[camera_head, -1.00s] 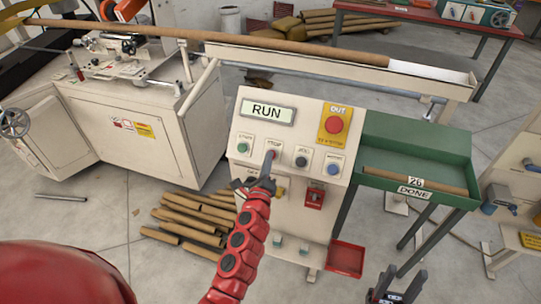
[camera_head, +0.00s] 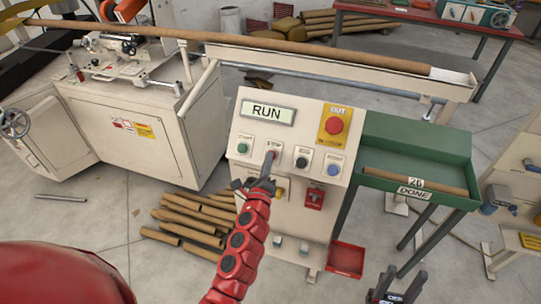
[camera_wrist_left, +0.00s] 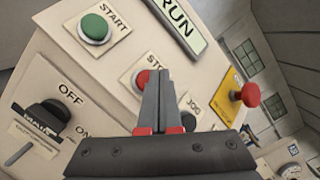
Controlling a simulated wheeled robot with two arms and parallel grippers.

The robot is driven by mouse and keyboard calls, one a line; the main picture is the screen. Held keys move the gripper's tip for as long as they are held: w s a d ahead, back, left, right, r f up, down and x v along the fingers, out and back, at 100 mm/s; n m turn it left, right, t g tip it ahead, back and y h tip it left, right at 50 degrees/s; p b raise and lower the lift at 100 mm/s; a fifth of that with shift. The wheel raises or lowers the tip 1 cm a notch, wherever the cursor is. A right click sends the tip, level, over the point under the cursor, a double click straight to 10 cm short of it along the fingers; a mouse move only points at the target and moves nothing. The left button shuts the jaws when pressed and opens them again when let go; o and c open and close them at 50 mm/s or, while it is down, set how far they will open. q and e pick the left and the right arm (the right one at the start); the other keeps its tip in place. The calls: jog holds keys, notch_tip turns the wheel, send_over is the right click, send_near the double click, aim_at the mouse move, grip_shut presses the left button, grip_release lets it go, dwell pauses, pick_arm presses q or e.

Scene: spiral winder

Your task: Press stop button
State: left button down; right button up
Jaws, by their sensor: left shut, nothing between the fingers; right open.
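The control panel (camera_head: 310,115) carries a RUN display (camera_head: 267,112). The red stop button (camera_head: 272,155) sits in the button row between the green start button (camera_head: 242,148) and the black jog button (camera_head: 302,162). In the left wrist view the stop button (camera_wrist_left: 140,80) is partly hidden behind the fingertips. My left gripper (camera_head: 267,160) is shut and empty, its tips in front of the stop button; I cannot tell if they touch it. It also shows in the left wrist view (camera_wrist_left: 158,75). My right gripper (camera_head: 402,288) is open at the bottom edge, away from the panel.
A red emergency button (camera_head: 335,125) on a yellow plate and a blue button (camera_head: 333,170) are on the same panel. A green tray (camera_head: 415,140) stands to the right. Cardboard tubes (camera_head: 195,220) lie on the floor. A long tube (camera_head: 310,48) rests on the winder's trough.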

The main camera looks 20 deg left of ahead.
dwell(0.6)
pick_arm(q)
jog(key=shift+w+f+b, duration=0.25)
jog(key=shift+w+b, duration=0.1)
jog(key=shift+b, duration=0.15)
jog(key=shift+w+f+b, duration=0.25)
jog(key=shift+w+b, duration=0.05)
jog(key=shift+b, duration=0.1)
dwell(0.5)
dwell(0.3)
jog(key=shift+s+r+p, duration=0.5)
jog(key=shift+s+p, duration=0.05)
jog(key=shift+s, duration=0.1)
jog(key=s+r+p, duration=0.3)
jog(key=shift+s+r, duration=0.15)
jog(key=shift+s, duration=0.25)
